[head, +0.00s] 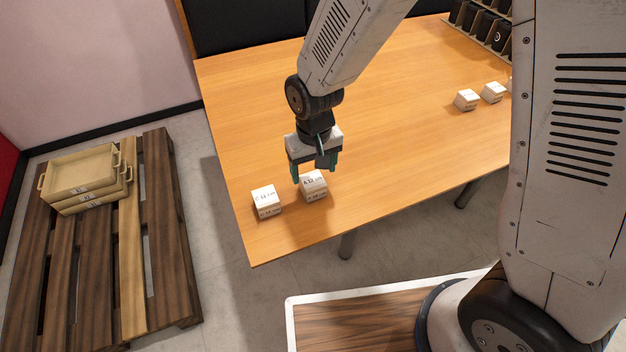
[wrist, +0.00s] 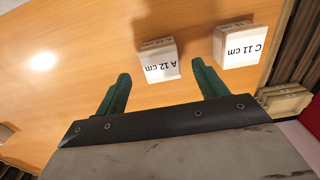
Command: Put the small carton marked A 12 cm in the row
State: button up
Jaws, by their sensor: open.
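The small white carton marked A 12 cm (head: 313,186) stands upright near the table's front left edge. It also shows in the wrist view (wrist: 160,62), its label upside down, beyond the fingertips and roughly in line with the gap between them. My gripper (head: 315,173) is open and empty, close above and behind the carton in the head view. The gripper's two green fingers also show in the wrist view (wrist: 160,72). A carton marked C (head: 266,201) stands just left of A; in the wrist view its label reads C 11 cm (wrist: 238,46).
Several more white cartons (head: 467,100) stand spaced apart at the table's right. A rack of dark boxes (head: 481,23) is at the back right. Stacked tan trays (head: 80,176) lie on a wooden pallet (head: 157,240) on the floor. The wooden table's (head: 400,120) middle is clear.

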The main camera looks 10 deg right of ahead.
aim_at(314, 183)
jog(key=shift+r, duration=2.8)
jog(key=s+d+r+m, duration=0.1)
jog(key=s+d+r, duration=0.1)
jog(key=d+r, duration=0.65)
jog(key=s+d+r+m, duration=0.1)
jog(key=s+d+r, duration=0.4)
jog(key=s, duration=0.3)
jog(key=s+d+r+m+t, duration=0.1)
jog(key=s+d+r, duration=0.5)
jog(key=s, duration=0.3)
jog(key=shift+s+d+r, duration=0.15)
jog(key=shift+s+d, duration=0.15)
jog(key=shift+d, duration=0.25)
jog(key=shift+d, duration=0.1)
